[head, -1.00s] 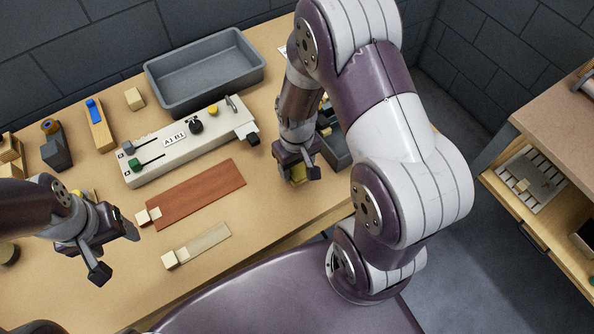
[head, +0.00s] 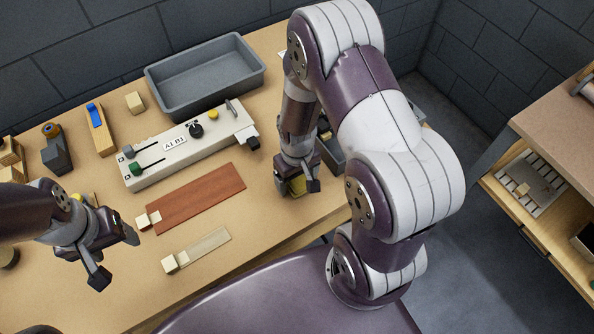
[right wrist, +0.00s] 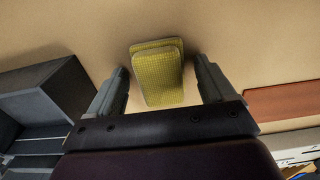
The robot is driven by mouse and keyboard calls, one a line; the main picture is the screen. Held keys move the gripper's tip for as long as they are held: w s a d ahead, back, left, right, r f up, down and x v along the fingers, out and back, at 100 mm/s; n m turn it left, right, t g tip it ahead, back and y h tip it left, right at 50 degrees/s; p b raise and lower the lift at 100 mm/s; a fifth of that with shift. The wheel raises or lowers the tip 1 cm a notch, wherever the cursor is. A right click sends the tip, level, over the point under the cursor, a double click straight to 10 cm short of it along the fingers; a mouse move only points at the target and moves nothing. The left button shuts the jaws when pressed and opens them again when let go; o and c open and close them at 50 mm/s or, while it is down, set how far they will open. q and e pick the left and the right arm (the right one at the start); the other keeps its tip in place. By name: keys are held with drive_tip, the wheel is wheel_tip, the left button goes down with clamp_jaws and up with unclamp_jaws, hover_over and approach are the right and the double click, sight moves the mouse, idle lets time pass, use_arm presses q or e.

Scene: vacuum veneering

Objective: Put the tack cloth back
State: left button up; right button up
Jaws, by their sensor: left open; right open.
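The tack cloth, a folded yellow textured pad, lies on the tabletop in the right wrist view (right wrist: 158,78). In the head view a little of its yellow (head: 297,187) shows under my right gripper (head: 297,184), the rest hidden by it. My right gripper is open, with one finger on each side of the cloth and a gap on both sides in the right wrist view. I cannot tell its exact height above the table. My left gripper (head: 115,257) is open and empty over the table's left front.
A small dark grey bin stands beside the right gripper, seen in the right wrist view (right wrist: 52,85). A large grey tray (head: 155,84), a control box (head: 150,172), a red-brown veneer sheet (head: 200,197) and a pale strip (head: 208,246) lie to the left.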

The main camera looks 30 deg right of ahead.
drive_tip(key=s+a+r, duration=0.1)
drive_tip(key=s+r, duration=0.1)
drive_tip(key=r, duration=0.5)
drive_tip(key=s+a+r+t, duration=0.1)
drive_tip(key=s+r, duration=0.1)
drive_tip(key=r, duration=0.6)
drive_tip(key=shift+a+r+m, duration=0.15)
drive_tip(key=shift+a+m, duration=0.1)
drive_tip(key=shift+m, duration=0.15)
